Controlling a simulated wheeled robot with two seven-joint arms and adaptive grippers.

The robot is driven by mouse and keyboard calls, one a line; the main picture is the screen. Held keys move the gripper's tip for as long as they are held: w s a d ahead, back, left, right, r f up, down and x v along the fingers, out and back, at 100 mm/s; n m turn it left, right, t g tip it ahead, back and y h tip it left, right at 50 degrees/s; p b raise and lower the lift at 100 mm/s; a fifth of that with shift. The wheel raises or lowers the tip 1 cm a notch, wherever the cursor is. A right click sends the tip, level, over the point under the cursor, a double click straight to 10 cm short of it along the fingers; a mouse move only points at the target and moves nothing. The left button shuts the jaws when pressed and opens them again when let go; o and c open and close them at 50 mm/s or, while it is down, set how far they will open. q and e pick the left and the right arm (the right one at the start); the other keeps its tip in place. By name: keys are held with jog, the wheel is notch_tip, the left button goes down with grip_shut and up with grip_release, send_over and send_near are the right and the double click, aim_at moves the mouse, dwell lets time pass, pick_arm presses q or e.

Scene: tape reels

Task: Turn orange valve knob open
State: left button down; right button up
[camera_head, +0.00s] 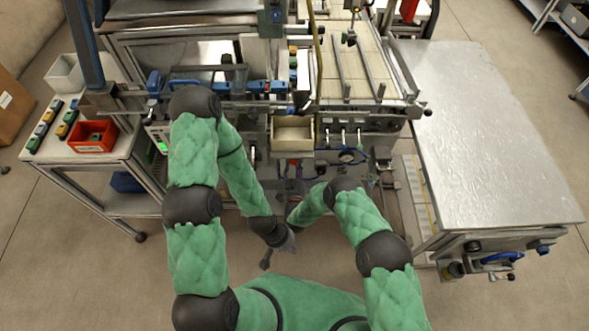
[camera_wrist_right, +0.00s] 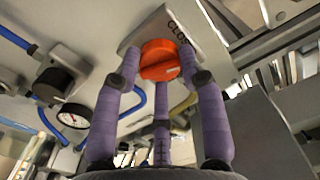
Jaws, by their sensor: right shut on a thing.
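The orange valve knob (camera_wrist_right: 160,58) sits on a pale plate with dark lettering, partly readable as "CLOS", in the right wrist view. My right gripper (camera_wrist_right: 160,75) has its purple fingers around the knob and is shut on it. In the head view my right gripper (camera_head: 295,186) reaches in at the front of the machine, below the beige bin, and the knob cannot be made out there. My left gripper (camera_head: 278,250) hangs lower, close to my body, with its fingers spread and nothing seen between them.
A round pressure gauge (camera_wrist_right: 75,116) and blue hoses are left of the knob in the right wrist view. In the head view a beige bin (camera_head: 292,148) is on the machine front. A metal table (camera_head: 490,140) stands right, and a red bin (camera_head: 93,148) sits left.

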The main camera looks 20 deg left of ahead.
jog(key=m, duration=0.1)
jog(key=m+b, duration=0.2)
jog(key=shift+w+r+m, duration=0.25)
jog(key=shift+r+m, duration=0.05)
jog(key=shift+m, duration=0.1)
jog(key=m+b, duration=0.2)
jog(key=m, duration=0.1)
jog(key=shift+m, duration=0.3)
jog(key=m+b, duration=0.2)
jog(key=m, duration=0.2)
jog(key=shift+w+d, duration=0.1)
jog(key=shift+m+b, duration=0.85)
jog(key=shift+m, duration=0.55)
jog(key=shift+w+d, duration=0.1)
jog(key=shift+d, duration=0.05)
jog(key=o, duration=1.1)
jog(key=shift+c, duration=0.2)
jog(key=shift+o, duration=0.4)
jog(key=shift+f, duration=0.1)
jog(key=shift+s+f, duration=0.1)
jog(key=shift+s, duration=0.15)
